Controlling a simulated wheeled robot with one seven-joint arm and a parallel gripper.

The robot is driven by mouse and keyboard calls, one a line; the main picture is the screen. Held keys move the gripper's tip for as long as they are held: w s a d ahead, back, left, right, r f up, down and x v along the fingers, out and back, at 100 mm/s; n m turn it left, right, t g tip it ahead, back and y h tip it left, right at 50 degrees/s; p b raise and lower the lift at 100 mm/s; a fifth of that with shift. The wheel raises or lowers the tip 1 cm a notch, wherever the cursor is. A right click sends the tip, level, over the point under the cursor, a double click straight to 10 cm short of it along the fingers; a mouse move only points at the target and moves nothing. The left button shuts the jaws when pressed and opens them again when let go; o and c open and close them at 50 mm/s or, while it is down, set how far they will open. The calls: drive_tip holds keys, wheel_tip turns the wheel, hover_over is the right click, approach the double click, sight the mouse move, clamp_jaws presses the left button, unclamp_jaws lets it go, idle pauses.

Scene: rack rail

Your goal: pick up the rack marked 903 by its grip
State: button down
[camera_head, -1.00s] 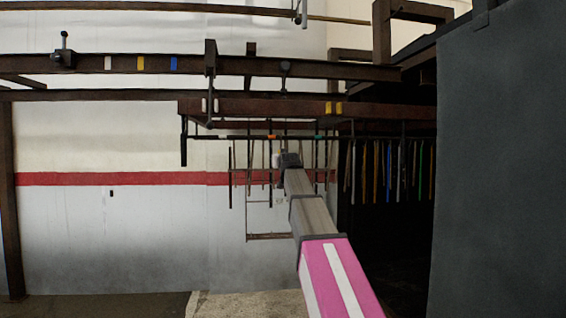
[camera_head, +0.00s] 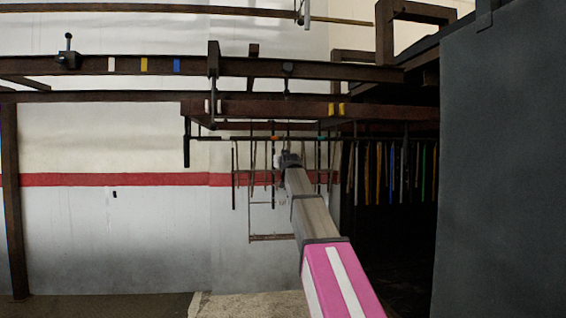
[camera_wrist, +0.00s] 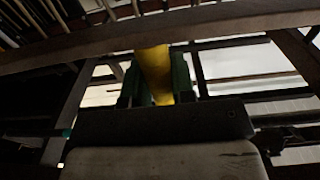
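In the wrist view a thick yellow grip (camera_wrist: 154,68) stands between the two dark green fingers of my gripper (camera_wrist: 157,85). The fingers sit close against both its sides and look shut on it. In the head view my gripper (camera_head: 288,160) is at the far end of my arm, just under the hanging bar, and its fingers are too small to make out. A thin rack frame with a low crossbar (camera_head: 271,237) hangs beside and behind it. No number 903 is readable, so I cannot confirm which rack the yellow grip belongs to.
A dark bar (camera_head: 215,139) with several hanging rods runs across behind my gripper. Brown beams (camera_head: 260,107) lie above it. More coloured rods (camera_head: 390,172) hang to the right. A large dark grey panel (camera_head: 503,165) closes the right side. The left is open before a white wall.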

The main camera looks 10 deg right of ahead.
drive_tip(key=shift+r, duration=0.2)
idle(0.3)
drive_tip(key=shift+r, duration=1.45)
drive_tip(key=shift+s, duration=0.15)
drive_tip(key=s, duration=0.8)
drive_tip(key=shift+s, duration=0.35)
